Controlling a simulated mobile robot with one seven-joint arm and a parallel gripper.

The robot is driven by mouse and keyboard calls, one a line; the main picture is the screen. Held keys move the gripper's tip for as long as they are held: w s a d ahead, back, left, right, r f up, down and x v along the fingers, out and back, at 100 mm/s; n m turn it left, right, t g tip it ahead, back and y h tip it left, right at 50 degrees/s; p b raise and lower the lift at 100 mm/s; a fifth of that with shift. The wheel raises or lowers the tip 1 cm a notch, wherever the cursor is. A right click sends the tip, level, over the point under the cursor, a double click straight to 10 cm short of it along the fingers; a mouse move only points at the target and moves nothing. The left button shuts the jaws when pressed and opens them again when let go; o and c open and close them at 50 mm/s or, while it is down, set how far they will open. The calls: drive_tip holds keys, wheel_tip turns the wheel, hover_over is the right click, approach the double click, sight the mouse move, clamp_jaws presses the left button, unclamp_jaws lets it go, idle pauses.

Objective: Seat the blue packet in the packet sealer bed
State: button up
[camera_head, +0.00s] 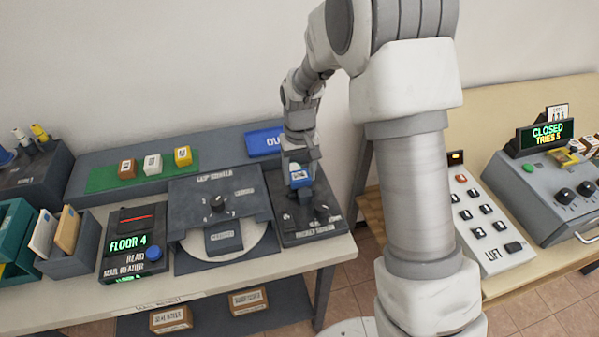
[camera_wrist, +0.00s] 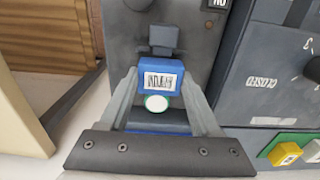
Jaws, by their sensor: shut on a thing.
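The blue packet (camera_head: 300,175) is between the fingers of my gripper (camera_head: 299,165), above the dark packet sealer (camera_head: 312,225) at the right end of the left table. In the wrist view the blue packet (camera_wrist: 160,66) shows a white barcode label and a round white spot with a green rim. My gripper (camera_wrist: 161,95) is shut on it there, one finger on each side. A small dark block (camera_wrist: 163,38) on the packet sealer (camera_wrist: 195,55) lies just beyond the packet. I cannot tell whether the packet touches the bed, which is hidden beneath it.
The lid sealer unit (camera_head: 220,215) with a dial stands left of the packet sealer. A blue tray (camera_head: 264,142) lies behind. A green mat (camera_head: 110,176) holds brown, white and yellow blocks. A mail reader (camera_head: 130,245) reads "FLOOR 4". A lift panel (camera_head: 485,215) stands on the right table.

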drive_tip(key=shift+f, duration=0.15)
idle(0.5)
drive_tip(key=shift+f+b, duration=0.65)
drive_tip(key=shift+f, duration=0.1)
drive_tip(key=shift+f, duration=0.15)
drive_tip(key=o, duration=1.5)
drive_tip(key=shift+c, duration=0.2)
drive_tip(key=shift+r+p, duration=2.1)
drive_tip(key=shift+r, duration=1)
